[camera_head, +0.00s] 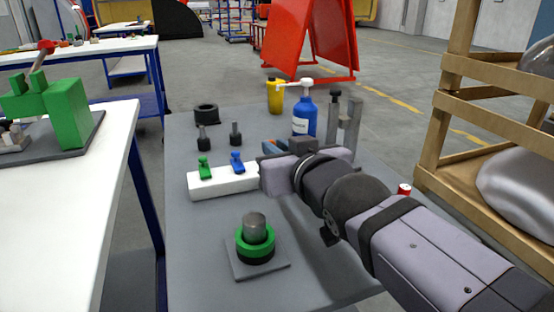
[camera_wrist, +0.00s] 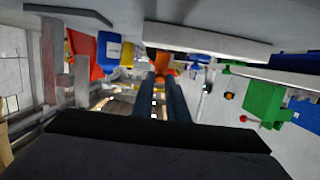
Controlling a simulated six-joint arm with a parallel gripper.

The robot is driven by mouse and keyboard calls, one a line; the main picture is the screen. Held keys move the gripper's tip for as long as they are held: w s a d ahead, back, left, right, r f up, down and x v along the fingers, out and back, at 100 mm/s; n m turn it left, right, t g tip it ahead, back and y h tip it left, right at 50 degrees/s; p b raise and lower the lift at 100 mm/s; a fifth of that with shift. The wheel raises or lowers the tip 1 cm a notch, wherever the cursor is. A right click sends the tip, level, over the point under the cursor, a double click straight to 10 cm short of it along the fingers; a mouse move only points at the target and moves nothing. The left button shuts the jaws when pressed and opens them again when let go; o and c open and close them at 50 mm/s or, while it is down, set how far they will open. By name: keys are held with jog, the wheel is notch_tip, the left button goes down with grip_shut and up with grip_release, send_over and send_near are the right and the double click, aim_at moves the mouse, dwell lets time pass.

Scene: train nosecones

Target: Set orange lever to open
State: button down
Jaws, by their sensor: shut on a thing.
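A white block (camera_head: 222,184) on the grey table carries a green lever (camera_head: 204,168) and a blue lever (camera_head: 237,162). In the head view my gripper (camera_head: 272,148) is at the block's right end, where my wrist hides the block. In the wrist view the block (camera_wrist: 205,41) is a pale bar across the top. The orange lever (camera_wrist: 160,60) sits between the blue-grey fingertips of my gripper (camera_wrist: 161,76), which is shut on it. The lever's position is hard to tell because the fingers cover part of it.
A blue bottle (camera_head: 304,116), a yellow bottle (camera_head: 274,97) and a grey post stand (camera_head: 346,128) are behind my gripper. Two black knobs and a black ring (camera_head: 206,114) stand behind the block. A green-ringed cylinder (camera_head: 256,240) is in front. A red can (camera_head: 404,190) is at right.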

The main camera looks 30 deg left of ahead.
jog(key=shift+r, duration=0.15)
jog(key=c, duration=1.7)
grip_release()
jog(key=shift+c, duration=0.2)
jog(key=shift+v, duration=1.05)
jog(key=shift+s+d+f+b, duration=0.2)
jog(key=shift+d+f+b, duration=0.05)
jog(key=shift+b, duration=0.2)
jog(key=shift+d+b, duration=0.15)
jog(key=shift+b, duration=1)
jog(key=b, duration=0.3)
jog(key=shift+s+d, duration=0.35)
jog(key=shift+s, duration=0.05)
jog(key=b, duration=0.1)
jog(key=s+b, duration=0.1)
jog(key=shift+d+r+b, duration=0.15)
jog(key=shift+d+b, duration=0.1)
jog(key=shift+b, duration=0.15)
jog(key=shift+s+d+r+b, duration=0.55)
jog(key=shift+s+d+b, duration=0.25)
jog(key=shift+b, duration=0.85)
